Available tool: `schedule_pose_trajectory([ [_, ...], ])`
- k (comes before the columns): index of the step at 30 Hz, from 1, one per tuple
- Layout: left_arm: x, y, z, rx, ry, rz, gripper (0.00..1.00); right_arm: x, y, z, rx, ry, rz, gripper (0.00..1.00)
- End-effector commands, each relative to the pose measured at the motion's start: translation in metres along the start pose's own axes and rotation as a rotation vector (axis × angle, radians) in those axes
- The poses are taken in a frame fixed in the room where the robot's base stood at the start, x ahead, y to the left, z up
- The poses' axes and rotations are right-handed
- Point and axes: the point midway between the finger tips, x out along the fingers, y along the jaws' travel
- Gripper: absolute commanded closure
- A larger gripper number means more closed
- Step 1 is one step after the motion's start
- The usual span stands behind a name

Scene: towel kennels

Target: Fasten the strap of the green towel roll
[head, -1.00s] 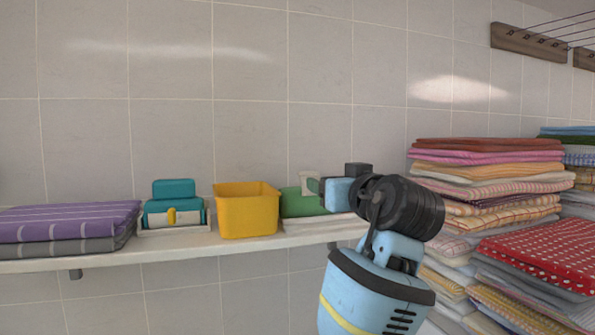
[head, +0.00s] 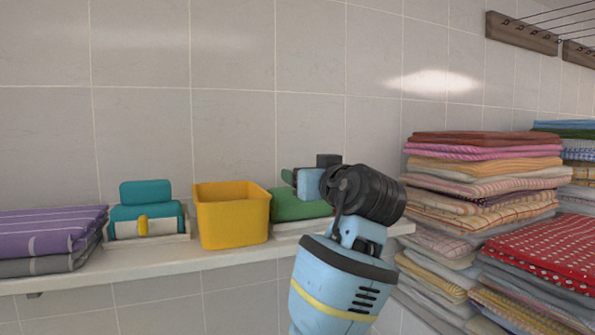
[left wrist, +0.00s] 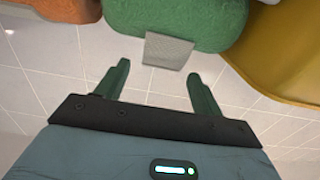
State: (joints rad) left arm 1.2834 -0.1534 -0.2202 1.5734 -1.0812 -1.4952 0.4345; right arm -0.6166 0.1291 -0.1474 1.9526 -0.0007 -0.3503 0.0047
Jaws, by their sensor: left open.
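The green towel roll (head: 298,208) lies on the shelf right of the yellow bin, partly hidden by my left gripper (head: 289,178). In the left wrist view the green roll (left wrist: 185,18) fills the top middle. Its pale grey strap (left wrist: 167,51) sticks out from the roll as a loose flap. In that view my left gripper (left wrist: 158,70) is open, with its two green fingers on either side of the strap's end, apart from it. In the head view the strap is hidden behind my gripper. My right gripper is not in view.
The yellow bin (head: 232,222) stands close beside the green roll. A teal roll (head: 146,203) with a yellow tab and folded purple towels (head: 48,230) are farther left on the shelf (head: 150,268). Tall towel stacks (head: 480,190) stand at the right.

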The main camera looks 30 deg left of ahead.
Motion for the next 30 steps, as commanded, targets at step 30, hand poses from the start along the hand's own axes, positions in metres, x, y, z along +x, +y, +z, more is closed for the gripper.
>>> schedule_pose_trajectory([
  [30,0.056,0.000,-0.001,-0.001,0.001,0.000,0.65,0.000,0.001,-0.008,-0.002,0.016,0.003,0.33],
])
